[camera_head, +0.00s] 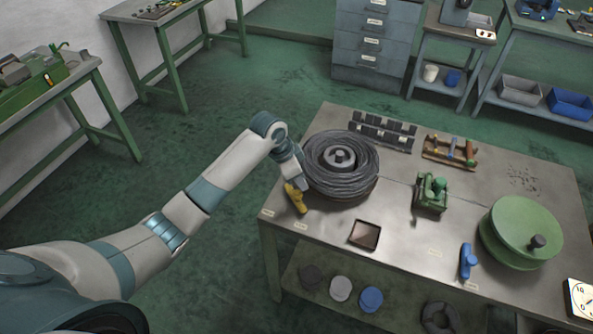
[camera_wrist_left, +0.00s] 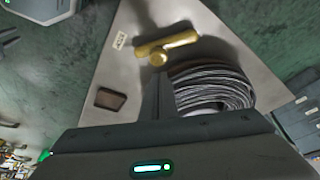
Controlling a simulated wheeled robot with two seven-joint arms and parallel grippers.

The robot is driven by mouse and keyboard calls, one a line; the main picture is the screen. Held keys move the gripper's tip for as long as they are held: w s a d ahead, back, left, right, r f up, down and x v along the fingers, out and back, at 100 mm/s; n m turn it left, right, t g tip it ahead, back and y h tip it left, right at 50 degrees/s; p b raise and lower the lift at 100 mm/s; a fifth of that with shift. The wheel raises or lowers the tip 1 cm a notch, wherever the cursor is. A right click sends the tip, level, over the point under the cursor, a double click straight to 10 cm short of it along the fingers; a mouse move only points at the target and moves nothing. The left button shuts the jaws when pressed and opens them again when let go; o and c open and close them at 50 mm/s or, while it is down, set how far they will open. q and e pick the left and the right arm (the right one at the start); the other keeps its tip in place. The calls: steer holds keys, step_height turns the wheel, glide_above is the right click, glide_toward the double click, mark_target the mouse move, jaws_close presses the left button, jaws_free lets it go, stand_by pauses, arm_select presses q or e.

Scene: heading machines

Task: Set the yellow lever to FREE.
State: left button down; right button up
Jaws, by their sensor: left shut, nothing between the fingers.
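The yellow lever (camera_head: 295,198) is mounted near the left edge of the steel workbench (camera_head: 395,225), beside the coil of wire. In the left wrist view the lever (camera_wrist_left: 178,42) is a bar with a round knob at its near side. My left gripper (camera_head: 290,180) comes from above at the lever's far end. In the wrist view its fingers (camera_wrist_left: 156,90) are together, empty, with tips close to the knob; I cannot tell whether they touch it. A small label (camera_wrist_left: 119,40) lies by the lever; its text is too small to read. My right gripper is not in view.
The wire coil (camera_head: 341,170) stands right beside my left gripper. A small square tray (camera_head: 365,235), a green device (camera_head: 432,193), a blue handle (camera_head: 466,262) and a green wheel (camera_head: 520,232) sit further right. Bare bench top lies around the tray.

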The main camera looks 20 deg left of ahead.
arm_select(q)
steer(key=shift+p+x, duration=0.4)
steer(key=shift+x, duration=1.2)
